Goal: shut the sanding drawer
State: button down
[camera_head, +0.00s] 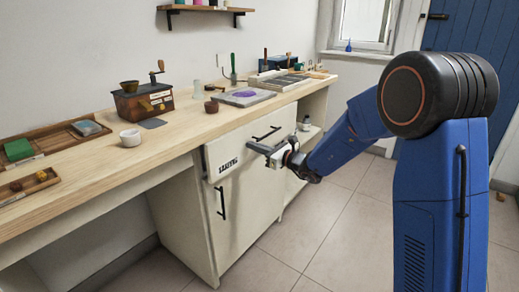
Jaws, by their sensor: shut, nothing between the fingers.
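The drawer (222,151) is in the upper part of the pale cabinet under the workbench. Its front carries a dark bar handle (266,133) and a small white label (228,166), too small to read surely. The front's left edge seems to stand a little proud of the cabinet, so it looks slightly open; how far is hard to tell. My gripper (254,148) is shut and empty. Its fingertips point at the drawer front, just below the handle and right of the label. I cannot tell whether they touch it.
A cabinet door with a dark handle (222,201) is below the drawer. The wooden benchtop (173,137) above holds a coffee grinder (143,101), a white cup (130,137), trays and tools. Open shelving is to the right. The tiled floor (318,222) in front is clear.

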aim_at(246, 161)
jog(key=shift+a, duration=0.1)
jog(key=x, duration=0.4)
jog(key=shift+w+a, duration=0.1)
jog(key=shift+a, duration=0.1)
jog(key=shift+w+r, duration=0.15)
jog(key=shift+r, duration=0.05)
